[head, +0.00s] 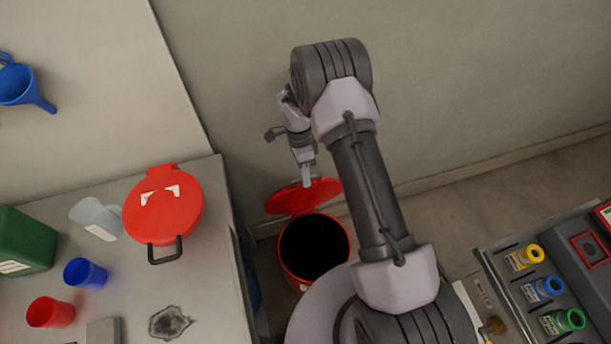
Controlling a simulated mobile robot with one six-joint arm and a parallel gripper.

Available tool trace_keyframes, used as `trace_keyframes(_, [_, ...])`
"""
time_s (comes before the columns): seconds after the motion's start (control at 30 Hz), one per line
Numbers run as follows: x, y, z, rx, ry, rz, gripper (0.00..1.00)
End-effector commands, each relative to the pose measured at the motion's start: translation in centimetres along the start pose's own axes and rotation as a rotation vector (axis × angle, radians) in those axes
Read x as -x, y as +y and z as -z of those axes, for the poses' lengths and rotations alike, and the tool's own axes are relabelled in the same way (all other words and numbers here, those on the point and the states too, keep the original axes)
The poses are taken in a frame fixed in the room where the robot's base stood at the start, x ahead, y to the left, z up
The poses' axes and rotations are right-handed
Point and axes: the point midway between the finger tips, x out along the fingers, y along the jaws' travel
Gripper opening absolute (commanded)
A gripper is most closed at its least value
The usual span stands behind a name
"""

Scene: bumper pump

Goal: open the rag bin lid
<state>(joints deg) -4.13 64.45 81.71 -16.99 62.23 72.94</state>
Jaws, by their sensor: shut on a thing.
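The red rag bin (299,262) stands on the floor beside the workbench, its round mouth showing a dark inside. Its red lid (290,201) is raised and tilted up at the back of the bin, towards the wall. My gripper (307,180) reaches down from above and is shut on the lid at its upper side. The exact grip spot is small and partly hidden by the fingers. My arm passes just right of the bin and hides part of that side.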

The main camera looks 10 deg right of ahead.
Motion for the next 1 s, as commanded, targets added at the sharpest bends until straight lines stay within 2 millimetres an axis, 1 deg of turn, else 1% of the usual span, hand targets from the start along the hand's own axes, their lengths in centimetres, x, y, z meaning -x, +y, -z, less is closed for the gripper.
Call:
trace_keyframes(0.17, [0.2, 0.1, -0.2, -0.002, -0.004, -0.001, 0.0])
trace_keyframes(0.2, [0.2, 0.1, -0.2, -0.002, -0.004, -0.001, 0.16])
trace_keyframes(0.3, [0.1, 0.0, -0.2, -0.001, -0.003, -0.001, 0.34])
trace_keyframes(0.57, [0.1, 0.0, -0.1, -0.001, -0.002, -0.001, 0.34])
trace_keyframes(0.63, [0.5, 0.0, -0.1, -0.001, -0.001, 0.0, 0.34])
trace_keyframes(0.67, [0.9, 0.0, -0.1, -0.001, -0.001, 0.001, 0.34])
trace_keyframes(0.8, [4.2, 0.0, -0.1, 0.0, -0.001, 0.003, 0.34])
trace_keyframes(0.9, [6.2, 0.1, -0.1, -0.001, -0.002, 0.001, 0.34])
trace_keyframes(1.0, [7.3, 0.0, -0.1, 0.001, -0.001, 0.0, 0.34])
